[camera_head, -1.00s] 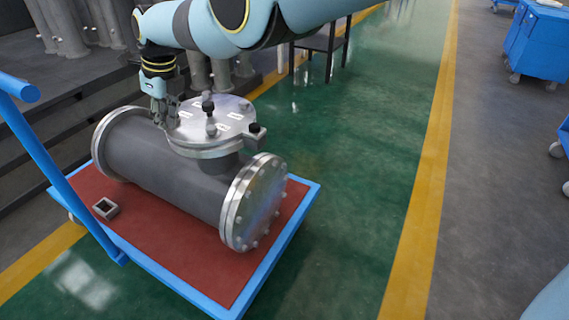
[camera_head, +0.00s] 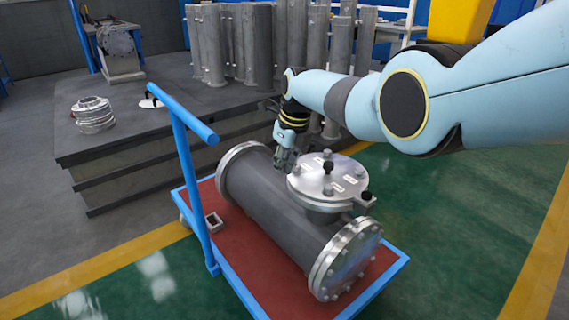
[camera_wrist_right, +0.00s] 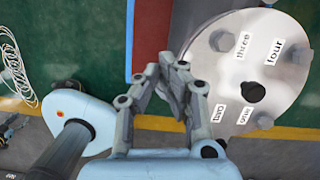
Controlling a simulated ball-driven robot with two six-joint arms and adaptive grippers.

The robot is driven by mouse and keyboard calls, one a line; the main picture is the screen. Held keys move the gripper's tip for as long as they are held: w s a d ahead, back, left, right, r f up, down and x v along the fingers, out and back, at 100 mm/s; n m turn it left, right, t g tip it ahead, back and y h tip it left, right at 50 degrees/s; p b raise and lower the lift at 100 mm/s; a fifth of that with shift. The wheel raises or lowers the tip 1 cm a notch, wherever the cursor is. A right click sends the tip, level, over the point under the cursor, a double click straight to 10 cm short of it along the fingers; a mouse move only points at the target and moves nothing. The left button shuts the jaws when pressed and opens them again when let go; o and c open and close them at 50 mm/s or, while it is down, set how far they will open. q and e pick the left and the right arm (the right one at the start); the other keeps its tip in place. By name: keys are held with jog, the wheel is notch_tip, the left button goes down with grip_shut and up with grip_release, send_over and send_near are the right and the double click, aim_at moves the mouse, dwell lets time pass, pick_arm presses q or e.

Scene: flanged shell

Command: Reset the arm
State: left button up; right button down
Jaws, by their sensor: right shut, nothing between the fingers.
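My right arm comes in from the right in the head view. Its gripper (camera_head: 284,164) hangs over the grey flanged shell (camera_head: 262,205), just left of the round metal cover (camera_head: 325,178) on the shell's short neck. In the right wrist view the gripper (camera_wrist_right: 168,62) has its fingers drawn together with nothing between them, and the cover (camera_wrist_right: 262,60) lies to its right. The cover carries labels reading "one", "two", "three" and "four", bolts and dark knobs. The shell lies on a cart (camera_head: 232,262) with a red deck and blue frame. My left gripper is not in view.
The cart's blue handle (camera_head: 190,125) rises left of the shell. A small square metal piece (camera_head: 213,222) lies on the deck. A dark stepped platform (camera_head: 130,150) with grey cylinders (camera_head: 262,45) stands behind. Green floor is open to the right.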

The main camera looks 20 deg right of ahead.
jog(key=w+a+p+v, duration=0.1)
jog(key=p+v, duration=0.2)
jog(key=v, duration=0.1)
jog(key=s+d+f+n+g, duration=0.2)
jog(key=s+f, duration=0.9)
jog(key=s, duration=0.4)
jog(key=s+d+f+n+g+h, duration=0.1)
jog(key=s+d+f+g, duration=0.1)
jog(key=s+f, duration=1.1)
jog(key=s+d+f+n+g, duration=0.2)
jog(key=s+f, duration=0.7)
jog(key=s, duration=0.8)
jog(key=s+d+f+n+t+h, duration=0.1)
jog(key=s+d+f+n, duration=0.15)
jog(key=s+n, duration=0.8)
jog(key=s+d+f+n, duration=0.25)
jog(key=s+n, duration=0.25)
jog(key=s, duration=1.1)
jog(key=shift+w+f+n+t, duration=0.15)
jog(key=shift+w+n+t, duration=0.5)
jog(key=shift+n, duration=1)
jog(key=shift+w+f+n+t, duration=0.1)
jog(key=shift+w+n+t, duration=0.3)
jog(key=shift+w+n, duration=0.9)
jog(key=shift+w+f+n+t, duration=0.15)
jog(key=shift+w+n+t, duration=0.3)
jog(key=shift+n, duration=1.55)
jog(key=shift+s, duration=0.1)
